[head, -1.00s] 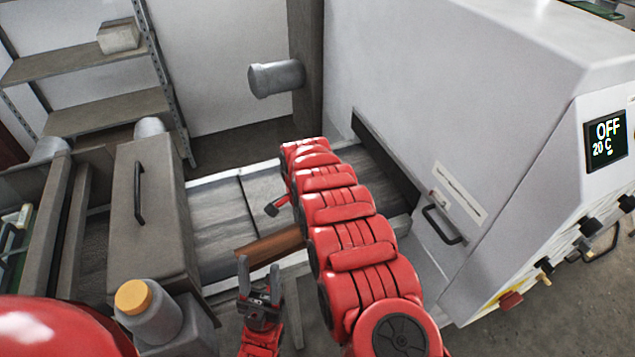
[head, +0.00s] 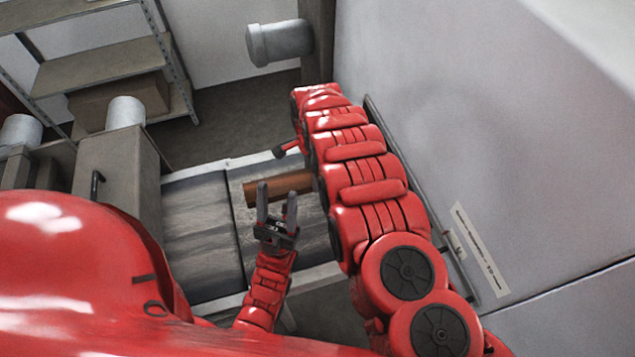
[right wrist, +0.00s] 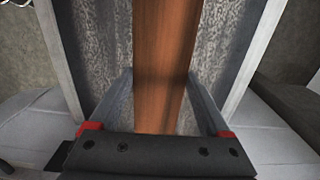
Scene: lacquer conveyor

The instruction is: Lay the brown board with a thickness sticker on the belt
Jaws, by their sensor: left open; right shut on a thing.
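The brown board (head: 280,184) shows as a short strip over the grey belt (head: 199,205) in the head view, its right end hidden behind my right arm. In the right wrist view the board (right wrist: 165,40) runs lengthwise away from me between the fingers of my right gripper (right wrist: 160,88), which is shut on it. The right gripper is hidden in the head view. I cannot tell whether the board touches the belt. No sticker shows on its visible face. My left gripper (head: 277,192) is open and empty, its fingers overlapping the board's left part in the picture.
A large pale machine housing (head: 430,120) stands close to the right of my right arm. A grey box (head: 110,170) stands left of the belt. A grey cylinder (head: 280,42) juts from a post behind. The belt's left part is bare.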

